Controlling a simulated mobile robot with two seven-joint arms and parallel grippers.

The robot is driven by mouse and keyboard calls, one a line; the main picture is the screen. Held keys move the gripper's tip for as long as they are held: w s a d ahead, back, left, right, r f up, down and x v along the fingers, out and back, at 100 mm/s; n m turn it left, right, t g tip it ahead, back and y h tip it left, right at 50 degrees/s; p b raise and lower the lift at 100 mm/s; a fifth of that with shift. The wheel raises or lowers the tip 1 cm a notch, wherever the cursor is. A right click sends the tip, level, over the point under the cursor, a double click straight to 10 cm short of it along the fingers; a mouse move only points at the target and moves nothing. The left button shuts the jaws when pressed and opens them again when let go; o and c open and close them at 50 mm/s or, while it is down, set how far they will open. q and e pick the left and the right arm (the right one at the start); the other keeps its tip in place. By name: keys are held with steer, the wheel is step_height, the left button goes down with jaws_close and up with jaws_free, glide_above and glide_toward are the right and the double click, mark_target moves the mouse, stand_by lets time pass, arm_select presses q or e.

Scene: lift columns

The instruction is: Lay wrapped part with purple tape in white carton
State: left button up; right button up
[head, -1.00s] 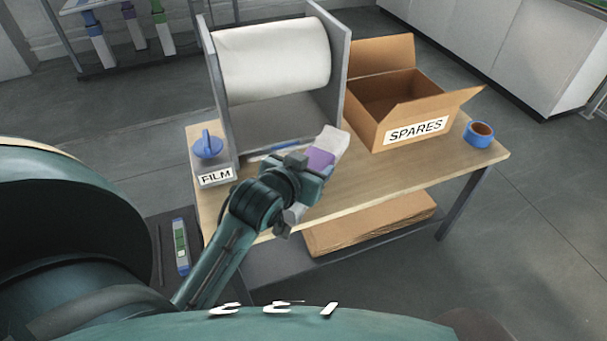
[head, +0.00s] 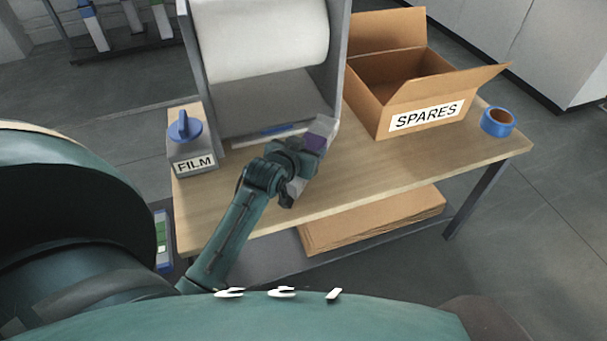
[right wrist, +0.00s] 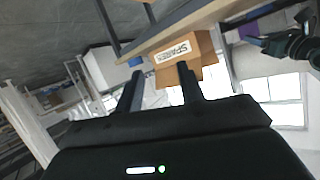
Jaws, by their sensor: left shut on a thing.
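My left gripper (head: 300,157) is shut on the wrapped part (head: 322,127), a pale, film-covered piece with a purple tape band (head: 314,143). The part is tilted above the table, in front of the film roll stand, and the gripper hides its middle. I see no white carton; an open brown carton labelled SPARES (head: 380,112) stands to the right of the gripper, apart from it. It also shows in the right wrist view (right wrist: 206,44). My right gripper (right wrist: 160,70) is open and empty in that view, with the carton beyond its fingers.
The wooden table (head: 400,164) has bare room in front of the carton. A large white film roll (head: 260,40) sits in a grey stand. A blue-handled FILM holder (head: 186,128) is at the left, blue tape (head: 498,122) at the right. Flat cardboard (head: 375,220) lies below.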

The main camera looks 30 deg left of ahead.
arm_select(q)
steer(key=shift+f+b, duration=0.65)
steer(key=shift+f, duration=2.45)
steer(key=shift+f, duration=0.15)
steer(key=o, duration=1.4)
steer(key=shift+f, duration=0.1)
